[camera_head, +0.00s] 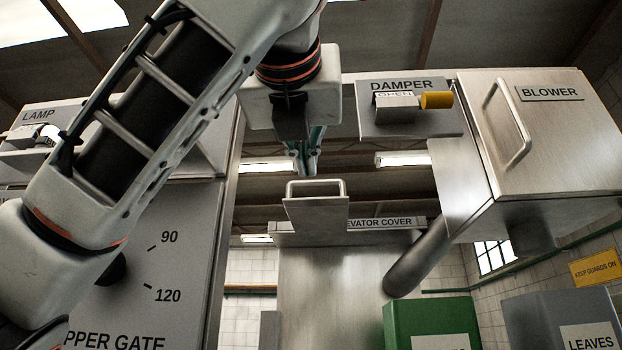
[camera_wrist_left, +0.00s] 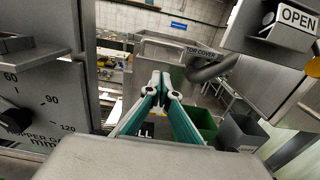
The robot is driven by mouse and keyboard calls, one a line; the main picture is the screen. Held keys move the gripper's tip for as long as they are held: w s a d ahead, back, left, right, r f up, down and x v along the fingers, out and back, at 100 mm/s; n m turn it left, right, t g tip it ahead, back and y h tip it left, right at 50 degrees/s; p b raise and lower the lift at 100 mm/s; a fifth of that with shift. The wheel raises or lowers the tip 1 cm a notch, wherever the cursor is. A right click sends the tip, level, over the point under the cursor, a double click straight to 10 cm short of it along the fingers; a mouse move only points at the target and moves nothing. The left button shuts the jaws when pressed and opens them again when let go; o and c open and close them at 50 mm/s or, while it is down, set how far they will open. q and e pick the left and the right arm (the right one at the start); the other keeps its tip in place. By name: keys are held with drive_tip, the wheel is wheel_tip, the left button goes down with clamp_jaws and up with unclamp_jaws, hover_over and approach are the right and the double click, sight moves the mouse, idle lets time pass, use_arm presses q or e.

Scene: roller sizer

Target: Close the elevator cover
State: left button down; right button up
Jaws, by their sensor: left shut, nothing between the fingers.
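The elevator cover (camera_head: 316,212) shows in the head view as a small metal plate with a bar handle (camera_head: 315,183) along its top edge. It stands up above the front of a metal housing whose label (camera_head: 385,223) reads "ELEVATOR COVER", partly hidden by the plate. My left gripper (camera_head: 305,172) is shut and empty, pointing down just above the handle in the picture; I cannot tell whether they touch. In the left wrist view the closed fingertips (camera_wrist_left: 161,76) lie in front of the housing, and the cover label (camera_wrist_left: 201,51) shows to their right.
A damper panel (camera_head: 410,122) with a yellow-ended lever and the blower box (camera_head: 545,140) stand to the right. A slanted pipe (camera_head: 418,262) runs beside the housing. The gate panel (camera_head: 190,255) is at left, behind my left arm. Green (camera_head: 430,318) and grey (camera_head: 560,310) bins stand below.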

use_arm(q)
drive_tip(key=w+p, duration=0.3)
drive_tip(key=w, duration=0.6)
drive_tip(key=shift+w+p, duration=0.15)
drive_tip(key=shift+p, duration=0.15)
use_arm(e)
drive_tip(key=r, duration=0.2)
drive_tip(key=w+r, duration=0.1)
drive_tip(key=r, duration=0.2)
drive_tip(key=shift+w+r, duration=0.1)
drive_tip(key=shift+r, duration=0.05)
